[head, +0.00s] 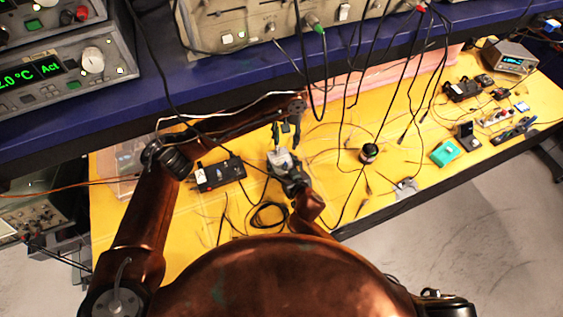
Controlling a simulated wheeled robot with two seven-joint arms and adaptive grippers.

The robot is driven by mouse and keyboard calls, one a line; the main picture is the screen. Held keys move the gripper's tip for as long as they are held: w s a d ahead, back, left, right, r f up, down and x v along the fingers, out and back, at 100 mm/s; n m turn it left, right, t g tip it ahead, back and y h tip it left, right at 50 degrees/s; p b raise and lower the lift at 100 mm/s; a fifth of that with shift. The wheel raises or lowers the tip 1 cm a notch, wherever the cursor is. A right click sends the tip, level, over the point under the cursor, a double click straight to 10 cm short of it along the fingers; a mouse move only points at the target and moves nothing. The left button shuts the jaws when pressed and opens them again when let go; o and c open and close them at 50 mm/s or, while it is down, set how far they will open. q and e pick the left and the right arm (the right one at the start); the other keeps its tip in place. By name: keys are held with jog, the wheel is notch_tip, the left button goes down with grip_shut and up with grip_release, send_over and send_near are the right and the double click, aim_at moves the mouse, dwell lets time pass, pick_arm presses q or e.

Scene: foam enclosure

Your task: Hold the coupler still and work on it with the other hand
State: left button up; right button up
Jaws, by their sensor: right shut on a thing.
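A small grey-silver piece, which looks like the coupler (281,158), is near the middle of the yellow mat in the head view. My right gripper (286,170) comes up from below and is shut on it, partly hiding it. My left gripper (287,136) points down from the end of its arm, just above and behind the piece. Its dark fingers look spread, with a small gap to the piece. A small greenish patch shows between them, too small to make out.
A black box (220,174) and a coiled black cable (268,215) lie close by on the yellow mat (330,190). Many cables hang from the blue shelf (155,90). A dark round jar (368,153) and a green box (444,152) stand to the right.

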pick_arm(q)
jog(key=shift+r, duration=1)
pick_arm(e)
jog(key=o, duration=1.6)
jog(key=shift+c, duration=0.2)
